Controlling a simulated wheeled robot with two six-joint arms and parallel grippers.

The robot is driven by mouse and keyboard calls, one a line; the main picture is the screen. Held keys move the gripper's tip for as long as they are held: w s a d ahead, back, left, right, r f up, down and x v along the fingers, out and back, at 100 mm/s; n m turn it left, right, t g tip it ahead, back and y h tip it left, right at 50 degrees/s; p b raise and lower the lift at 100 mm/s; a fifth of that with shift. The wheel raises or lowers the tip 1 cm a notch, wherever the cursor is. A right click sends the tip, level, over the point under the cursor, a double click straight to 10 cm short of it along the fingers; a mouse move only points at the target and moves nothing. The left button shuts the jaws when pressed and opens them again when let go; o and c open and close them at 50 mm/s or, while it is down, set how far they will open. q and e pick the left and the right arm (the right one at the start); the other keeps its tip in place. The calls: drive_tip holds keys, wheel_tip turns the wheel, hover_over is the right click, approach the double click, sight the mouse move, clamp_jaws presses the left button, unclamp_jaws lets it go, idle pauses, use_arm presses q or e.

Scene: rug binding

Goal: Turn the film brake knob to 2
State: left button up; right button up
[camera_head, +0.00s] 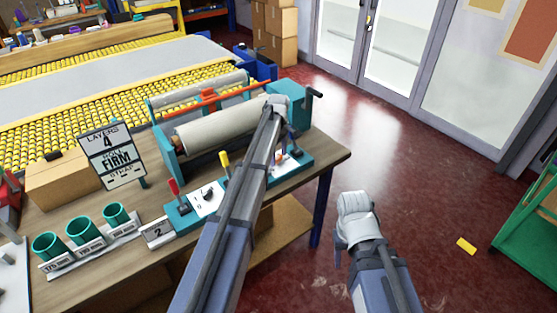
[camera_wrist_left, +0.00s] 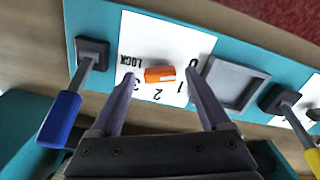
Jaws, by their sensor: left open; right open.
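The orange knob (camera_wrist_left: 160,74) sits on a white dial plate (camera_wrist_left: 160,35) marked LOCK, 3, 2, 1 and 0. In the left wrist view the knob lies crosswise, with a pale end to the right; its exact setting is hard to read. My left gripper (camera_wrist_left: 160,84) is open, one finger on each side of the knob, apart from it. In the head view the knob (camera_head: 278,157) shows small beside my left arm, and the left fingertips are hard to make out. My right gripper (camera_head: 355,210) is open and empty, out over the floor right of the bench.
A blue-handled lever (camera_wrist_left: 62,115) and a yellow-handled lever (camera_wrist_left: 308,125) flank the dial. A fabric roll (camera_head: 215,130) lies in the machine behind. A sign (camera_head: 112,157), teal cups (camera_head: 83,231) and a card "2" (camera_head: 158,233) stand left. Floor right is mostly clear.

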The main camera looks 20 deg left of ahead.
use_arm(q)
drive_tip(key=shift+c, duration=0.3)
clamp_jaws()
idle(0.4)
